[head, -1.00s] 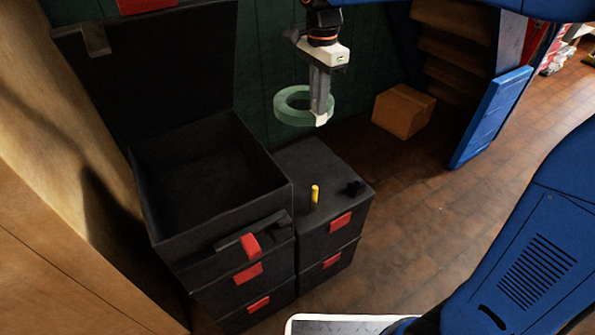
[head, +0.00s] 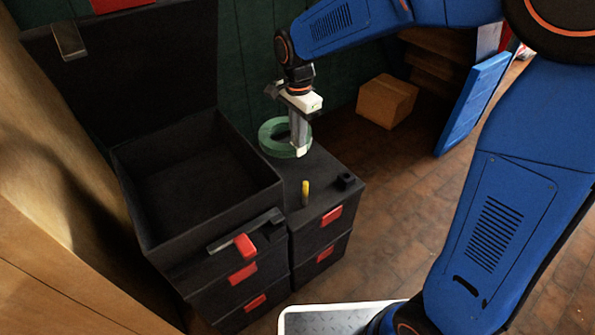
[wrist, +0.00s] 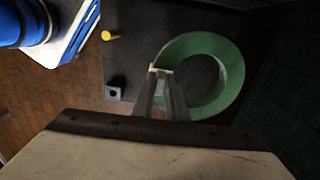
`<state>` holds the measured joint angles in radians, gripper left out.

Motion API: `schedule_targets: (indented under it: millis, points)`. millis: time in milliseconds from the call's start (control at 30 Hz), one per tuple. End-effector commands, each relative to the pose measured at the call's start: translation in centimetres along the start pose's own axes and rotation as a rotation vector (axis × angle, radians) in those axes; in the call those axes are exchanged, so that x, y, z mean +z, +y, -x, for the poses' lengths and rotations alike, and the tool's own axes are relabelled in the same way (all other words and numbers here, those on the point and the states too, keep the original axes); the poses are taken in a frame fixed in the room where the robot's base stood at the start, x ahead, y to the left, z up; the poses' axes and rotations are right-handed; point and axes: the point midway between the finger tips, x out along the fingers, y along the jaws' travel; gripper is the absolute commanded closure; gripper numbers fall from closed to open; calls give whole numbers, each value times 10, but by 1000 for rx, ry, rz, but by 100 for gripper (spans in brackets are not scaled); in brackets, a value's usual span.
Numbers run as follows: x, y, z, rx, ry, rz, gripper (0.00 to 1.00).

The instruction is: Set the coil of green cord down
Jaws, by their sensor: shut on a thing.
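The coil of green cord (head: 272,143) is a flat green ring at the back of the closed black box's top (head: 319,171). My gripper (head: 300,150) points down and is shut on the near right side of the ring. In the wrist view the coil (wrist: 232,75) lies to the right of the fingers (wrist: 161,72), which pinch its left wall. The coil looks level and is low over the box top; I cannot tell whether it touches.
A yellow cylinder (head: 305,192) and a small black block (head: 346,180) stand on the same top, in front of the coil. An open black toolbox (head: 190,190) with a raised lid stands to the left. A cardboard box (head: 386,101) is on the floor behind.

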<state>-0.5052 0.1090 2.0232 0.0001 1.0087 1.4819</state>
Motion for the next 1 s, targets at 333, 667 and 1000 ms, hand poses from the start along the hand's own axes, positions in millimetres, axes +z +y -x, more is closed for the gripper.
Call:
schedule_targets:
  millis: [333,667,1000]
  points:
    - [0,0,-54,2,0,0,100]
    - [0,0,-79,1,0,0,100]
    - [0,0,-105,-1,0,0,100]
